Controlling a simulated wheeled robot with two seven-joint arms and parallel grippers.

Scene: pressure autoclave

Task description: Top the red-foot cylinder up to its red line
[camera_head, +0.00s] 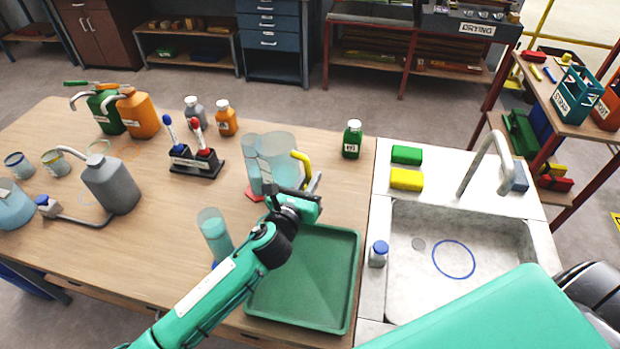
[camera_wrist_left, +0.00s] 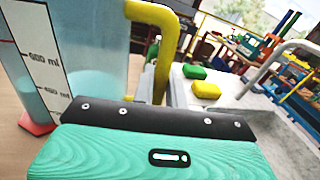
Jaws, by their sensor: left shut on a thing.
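The red-foot cylinder (camera_head: 253,178) stands on the wooden table, its red foot (camera_head: 254,194) showing at the bottom. In the left wrist view its foot (camera_wrist_left: 38,125) shows at the left edge, and a red line crosses its wall above a bluish liquid surface. A clear jug (camera_head: 277,150) with a yellow handle (camera_head: 302,160) is right beside the cylinder; whether they touch is unclear. The jug (camera_wrist_left: 95,50) holds bluish liquid and looks about upright. My left gripper (camera_head: 303,192) is shut on the jug's handle; its fingertips are partly hidden. My right gripper is out of view.
A second cylinder (camera_head: 214,232) with a blue foot stands nearer, left of my left forearm. A green tray (camera_head: 320,275) lies under and right of the gripper. A marker stand (camera_head: 195,163), bottles and a grey can (camera_head: 112,185) are left. The sink (camera_head: 460,255) is right.

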